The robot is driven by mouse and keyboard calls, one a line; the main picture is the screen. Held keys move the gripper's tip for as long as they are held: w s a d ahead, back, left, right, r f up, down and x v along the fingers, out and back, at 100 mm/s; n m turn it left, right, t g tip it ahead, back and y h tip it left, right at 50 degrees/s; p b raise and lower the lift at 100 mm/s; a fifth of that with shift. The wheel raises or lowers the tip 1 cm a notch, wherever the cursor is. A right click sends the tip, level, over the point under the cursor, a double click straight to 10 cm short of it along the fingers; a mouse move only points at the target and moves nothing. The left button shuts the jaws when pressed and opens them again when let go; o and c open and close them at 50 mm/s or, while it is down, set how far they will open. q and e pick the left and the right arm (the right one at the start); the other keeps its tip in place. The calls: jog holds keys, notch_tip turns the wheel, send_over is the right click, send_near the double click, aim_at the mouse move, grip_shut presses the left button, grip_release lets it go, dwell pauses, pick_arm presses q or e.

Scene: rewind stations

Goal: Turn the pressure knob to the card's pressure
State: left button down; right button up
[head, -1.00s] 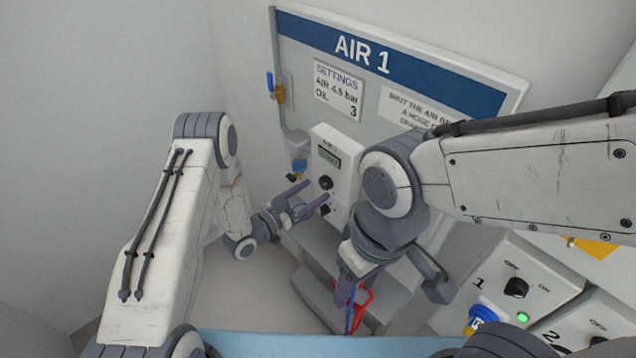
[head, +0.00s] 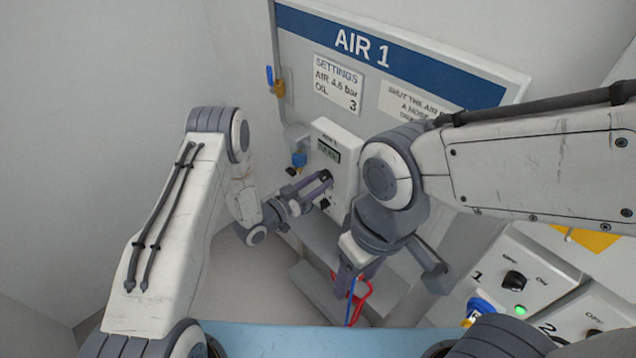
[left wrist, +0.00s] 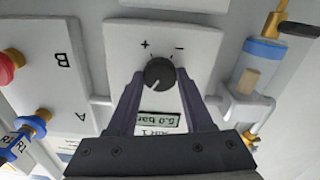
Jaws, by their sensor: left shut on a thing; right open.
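The pressure knob (left wrist: 160,73) is black and round with a white pointer line, on a light panel with plus and minus marks. My left gripper (left wrist: 160,80) is shut on it, a fingertip at each side; in the head view this gripper (head: 322,184) partly hides the knob. The display (left wrist: 160,120) looks to read 5.0 bar, upside down in the left wrist view. The settings card (head: 338,86) on the board appears to read AIR 4.5 bar, OIL 3. My right gripper (head: 391,279) is open, low in front of the station.
A clear cup with a blue top (left wrist: 261,65) stands beside the panel. Ports A and B with blue and red fittings sit on the other side. A red looped thing (head: 362,300) is beside my right gripper. A switch panel (head: 520,310) is at lower right.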

pick_arm(q)
jog(key=shift+f+n+b, duration=0.1)
jog(key=shift+n+b, duration=0.5)
jog(key=shift+n, duration=0.8)
jog(key=shift+c, duration=1.5)
grip_release()
jog(key=b+v, duration=0.4)
jog(key=v, duration=0.6)
jog(key=shift+s+a, duration=0.15)
jog(key=shift+a, duration=0.05)
